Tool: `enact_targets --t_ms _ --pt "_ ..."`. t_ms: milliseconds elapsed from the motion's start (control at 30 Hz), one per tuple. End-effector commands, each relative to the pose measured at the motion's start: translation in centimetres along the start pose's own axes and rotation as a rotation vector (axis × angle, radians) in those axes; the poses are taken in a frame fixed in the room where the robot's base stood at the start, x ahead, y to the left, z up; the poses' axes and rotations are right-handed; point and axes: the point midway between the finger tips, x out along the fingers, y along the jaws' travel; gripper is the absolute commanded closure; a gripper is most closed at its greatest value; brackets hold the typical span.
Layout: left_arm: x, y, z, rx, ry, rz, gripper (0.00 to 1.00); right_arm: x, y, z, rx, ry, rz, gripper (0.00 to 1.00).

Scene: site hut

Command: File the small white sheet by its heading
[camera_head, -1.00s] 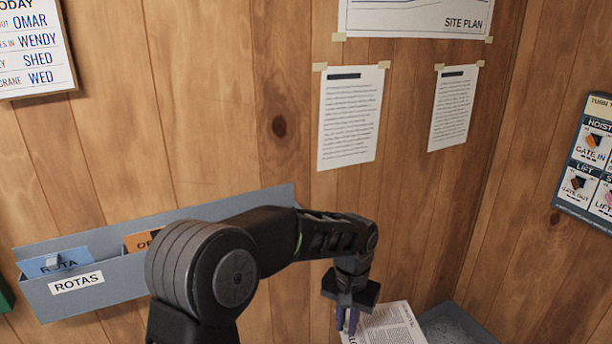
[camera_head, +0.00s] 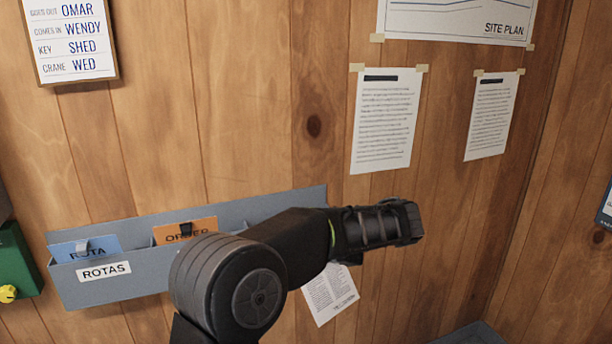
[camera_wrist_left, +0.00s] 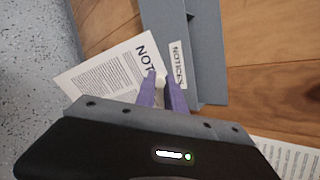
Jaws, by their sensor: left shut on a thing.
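The small white sheet (camera_wrist_left: 100,78) is in my left gripper (camera_wrist_left: 162,88), whose purple fingers are shut on its edge. Its large heading begins "NOT"; the fingers hide the rest. The sheet also shows below my arm in the head view (camera_head: 330,297), where the gripper itself is hidden. The grey wall rack (camera_head: 125,285) has a ROTAS label (camera_head: 104,271) at its left; my arm covers much of its right part. In the left wrist view, a NOTICES label (camera_wrist_left: 178,63) on the grey rack is just beside the fingers and sheet. My right gripper is not in view.
A blue ROTA card (camera_head: 86,249) and an orange card (camera_head: 184,231) stand in the rack. Two printed pages (camera_head: 385,120) (camera_head: 491,115) are taped above. A green box (camera_head: 15,262) is at far left. A grey surface (camera_head: 472,335) is low at the right.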

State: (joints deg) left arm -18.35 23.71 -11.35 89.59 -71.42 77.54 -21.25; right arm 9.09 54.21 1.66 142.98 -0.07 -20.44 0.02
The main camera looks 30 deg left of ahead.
Motion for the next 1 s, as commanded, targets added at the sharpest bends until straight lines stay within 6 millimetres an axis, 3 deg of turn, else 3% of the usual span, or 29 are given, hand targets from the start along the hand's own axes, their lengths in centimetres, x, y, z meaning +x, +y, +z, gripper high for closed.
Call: enact_targets --t_ms 200,300,400,567,1000 --pt "-2.2 -8.3 5.8 0.103 -0.053 -0.487 1.00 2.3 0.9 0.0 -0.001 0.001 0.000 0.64" --pt "-4.2 -11.2 7.9 0.107 -0.076 -0.615 1.00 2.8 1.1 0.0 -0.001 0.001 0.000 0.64" --pt "-5.7 -12.9 9.2 0.107 -0.094 -0.679 1.00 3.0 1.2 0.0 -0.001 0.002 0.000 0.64" --pt "-6.6 -13.8 10.0 0.105 -0.105 -0.710 1.00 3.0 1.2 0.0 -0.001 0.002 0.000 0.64" --pt "-6.4 -14.0 10.0 0.105 -0.105 -0.708 1.00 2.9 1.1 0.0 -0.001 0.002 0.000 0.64"
